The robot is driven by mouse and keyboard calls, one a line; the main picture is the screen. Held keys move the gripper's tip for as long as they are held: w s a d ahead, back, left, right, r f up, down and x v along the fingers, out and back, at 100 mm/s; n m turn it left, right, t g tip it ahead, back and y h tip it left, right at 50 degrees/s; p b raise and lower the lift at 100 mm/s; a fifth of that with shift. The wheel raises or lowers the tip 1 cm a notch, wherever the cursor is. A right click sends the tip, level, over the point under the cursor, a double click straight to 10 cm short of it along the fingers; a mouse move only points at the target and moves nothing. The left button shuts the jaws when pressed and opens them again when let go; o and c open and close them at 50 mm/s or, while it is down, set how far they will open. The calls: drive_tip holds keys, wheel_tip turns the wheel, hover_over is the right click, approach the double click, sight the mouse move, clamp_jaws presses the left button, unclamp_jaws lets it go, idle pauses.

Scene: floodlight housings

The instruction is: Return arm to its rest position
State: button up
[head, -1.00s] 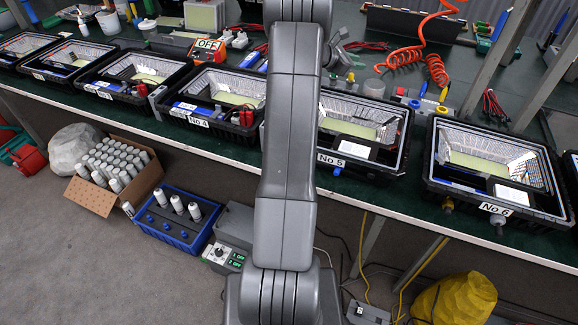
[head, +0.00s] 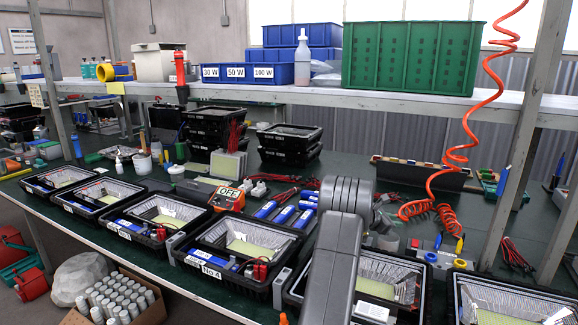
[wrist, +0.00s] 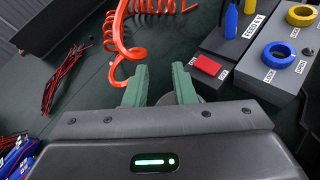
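My gripper (wrist: 159,84) shows in the wrist view with its two green fingers apart and nothing seen held between them. It hangs over the dark green bench top. Part of a grey rounded thing shows behind the fingers, and I cannot tell what it is. In the head view my arm (head: 337,250) rises in front of the bench, bent at the top, with the wrist part behind it at the right. The fingers cannot be made out there.
Floodlight housings, among them No 4 (head: 240,247), line the bench's front edge. An orange coiled hose (head: 452,160) hangs at right and lies near my fingers. Right of them is a grey box (wrist: 262,50) with blue and yellow knobs. A shelf (head: 400,97) with bins crosses above the bench.

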drive_tip(key=shift+w+d+r+p, duration=0.1)
drive_tip(key=shift+d+r+p, duration=0.1)
drive_tip(key=shift+r+p, duration=0.45)
drive_tip(key=shift+w+d+r+p, duration=0.1)
drive_tip(key=shift+d+r+p, duration=0.15)
drive_tip(key=shift+r, duration=0.8)
